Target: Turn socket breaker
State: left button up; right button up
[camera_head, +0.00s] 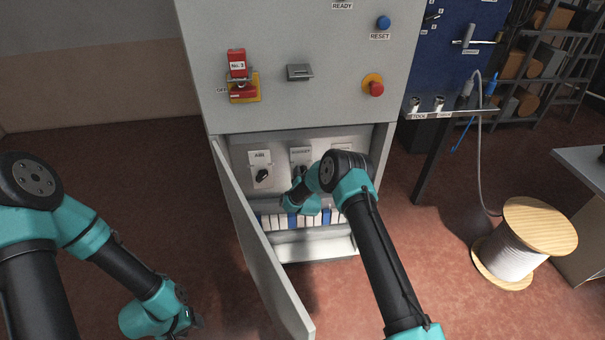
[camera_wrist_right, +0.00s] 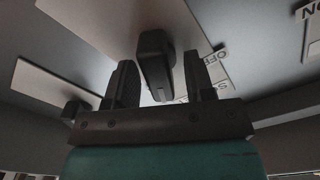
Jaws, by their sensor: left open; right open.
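A black rotary knob (camera_wrist_right: 154,58) stands out from a light plate in the right wrist view. My right gripper (camera_wrist_right: 159,68) is open, with one finger on each side of this knob; I cannot tell whether they touch it. In the head view my right arm reaches into the open cabinet at the middle switch plate (camera_head: 301,154), hiding most of its knob and the gripper. The small label on that plate is too blurred to read surely. A left switch plate (camera_head: 260,170) with a black knob is in clear view. My left gripper (camera_head: 190,320) is low at the left, away from the cabinet.
The cabinet door (camera_head: 262,250) hangs open to the left of the opening. A row of blue and white blocks (camera_head: 274,221) lies below the switches. A red switch (camera_head: 243,90) and emergency button (camera_head: 373,85) are above. A cable spool (camera_head: 520,245) stands at right.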

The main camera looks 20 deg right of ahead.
jog(key=shift+w, duration=0.15)
grip_shut()
dwell(0.4)
jog(key=shift+m, duration=0.3)
jog(key=shift+d+m, duration=0.1)
jog(key=shift+m, duration=1.3)
grip_release()
